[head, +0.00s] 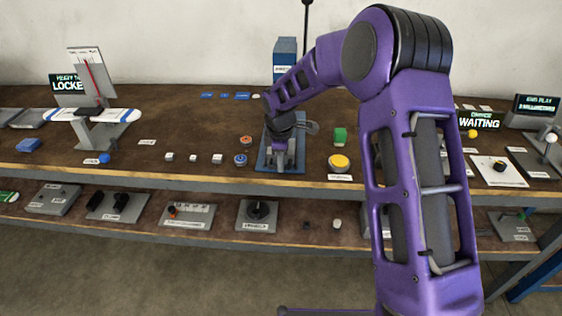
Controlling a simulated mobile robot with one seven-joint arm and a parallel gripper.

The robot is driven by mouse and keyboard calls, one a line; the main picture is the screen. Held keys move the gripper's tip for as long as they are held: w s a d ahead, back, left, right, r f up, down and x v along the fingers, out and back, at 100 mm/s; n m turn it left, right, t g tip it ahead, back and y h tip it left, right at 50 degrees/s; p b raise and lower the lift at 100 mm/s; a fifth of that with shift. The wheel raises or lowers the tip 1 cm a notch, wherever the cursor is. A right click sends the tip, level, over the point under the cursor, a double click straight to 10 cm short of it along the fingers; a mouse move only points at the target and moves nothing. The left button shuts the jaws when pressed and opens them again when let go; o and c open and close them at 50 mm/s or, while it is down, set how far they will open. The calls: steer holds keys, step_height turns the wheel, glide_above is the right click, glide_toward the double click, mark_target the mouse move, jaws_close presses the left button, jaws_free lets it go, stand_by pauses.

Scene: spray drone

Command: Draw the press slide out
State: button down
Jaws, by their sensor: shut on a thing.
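The press has a blue base plate (265,163) on the upper shelf near the middle. A grey part (311,127) sticks out to the right of my wrist over it. My gripper (281,147) points down over the base plate and is shut on a part of the press, which looks to be the slide. My wrist and the fingers hide most of the slide, so how far out it stands cannot be told.
A tall blue block (285,50) stands behind my wrist.

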steer(key=shift+s+f, duration=0.1)
steer(key=shift+s, duration=0.2)
steer(key=c, duration=0.9)
jaws_free()
steer(key=shift+r, duration=0.2)
steer(key=shift+r, duration=0.35)
steer(key=s+r, duration=0.1)
steer(key=r, duration=0.4)
steer(key=s+r+p, duration=0.1)
steer(key=r, duration=0.4)
steer(key=s+r, duration=0.1)
steer(key=r, duration=0.5)
steer(key=shift+s+a, duration=0.1)
steer(key=shift+s, duration=0.05)
steer(key=shift+r, duration=0.1)
